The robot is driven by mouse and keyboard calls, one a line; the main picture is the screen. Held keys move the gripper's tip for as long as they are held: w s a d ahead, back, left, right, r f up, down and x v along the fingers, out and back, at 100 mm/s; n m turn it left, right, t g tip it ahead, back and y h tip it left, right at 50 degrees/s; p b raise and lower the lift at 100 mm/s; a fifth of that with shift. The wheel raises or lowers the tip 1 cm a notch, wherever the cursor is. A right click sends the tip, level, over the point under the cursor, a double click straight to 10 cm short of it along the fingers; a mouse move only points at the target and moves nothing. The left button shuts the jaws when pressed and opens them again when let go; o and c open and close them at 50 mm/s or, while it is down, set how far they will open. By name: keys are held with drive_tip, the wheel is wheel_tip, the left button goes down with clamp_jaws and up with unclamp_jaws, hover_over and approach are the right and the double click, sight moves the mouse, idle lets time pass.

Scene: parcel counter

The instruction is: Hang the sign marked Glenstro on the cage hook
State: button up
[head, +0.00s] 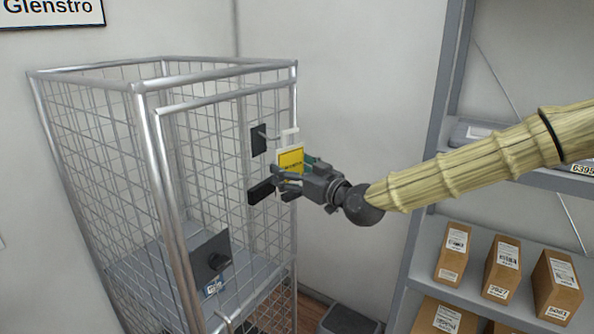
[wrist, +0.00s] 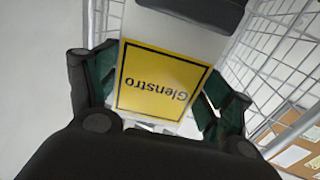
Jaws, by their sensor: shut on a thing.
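The Glenstro sign (head: 290,161) is a yellow plate with a dark border and a white part at its top. In the wrist view the yellow face (wrist: 160,82) reads upside down between the green finger pads. My gripper (head: 286,183) is shut on the sign and holds it upright at the cage front. The cage hook (head: 259,139) has a black backing plate on the mesh, just left of the sign's white top. Its prong points toward that top; I cannot tell whether they touch or whether the prong is through an opening.
A dark block (head: 262,191) is close left of my gripper. A wall sign (head: 52,9) also reads Glenstro. Shelves (head: 477,236) with cartons (head: 502,268) stand at right.

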drive_tip(key=w+a, duration=0.1)
drive_tip(key=a, duration=0.1)
drive_tip(key=w+a+f, duration=0.1)
drive_tip(key=a, duration=0.1)
drive_tip(key=shift+w+b, duration=0.35)
drive_tip(key=shift+w, duration=0.05)
idle(0.4)
drive_tip(key=shift+w+a+f+b, duration=0.1)
drive_tip(key=shift+a+f+b, duration=0.1)
drive_tip(key=shift+f+b, duration=0.15)
drive_tip(key=c, duration=0.5)
drive_tip(key=shift+o, duration=0.2)
